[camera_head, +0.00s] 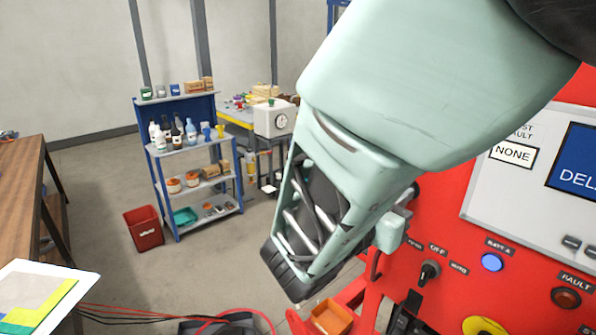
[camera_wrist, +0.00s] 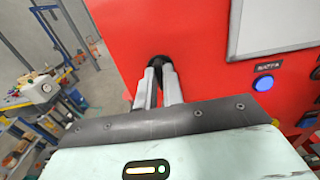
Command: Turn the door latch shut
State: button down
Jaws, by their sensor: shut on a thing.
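The red cabinet (camera_head: 440,215) fills the right of the head view, and its red face (camera_wrist: 190,40) also shows in the wrist view. In the wrist view my gripper (camera_wrist: 156,72) reaches to the cabinet's left part. Its two grey fingers come together on a small black piece, which looks like the door latch (camera_wrist: 156,60). The latch is mostly covered by the fingertips, so its angle cannot be told. In the head view my arm hides the latch and most of the gripper.
A blue lamp or button (camera_head: 492,262) and a black selector switch (camera_head: 428,270) sit on the cabinet near the gripper. An orange bin (camera_head: 331,317) is below. A blue shelf (camera_head: 185,150), a red bin (camera_head: 144,228) and open floor lie left.

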jog(key=shift+m, duration=0.3)
jog(key=m+b, duration=0.4)
jog(key=m, duration=0.1)
jog(key=m+b, duration=0.3)
jog(key=m, duration=0.3)
jog(key=m+b, duration=0.4)
jog(key=m, duration=0.2)
jog(key=shift+s+f+b, duration=0.15)
jog(key=shift+f+b, duration=0.2)
jog(key=shift+r+m, duration=0.1)
jog(key=shift+m, duration=0.2)
jog(key=c, duration=1.5)
grip_release()
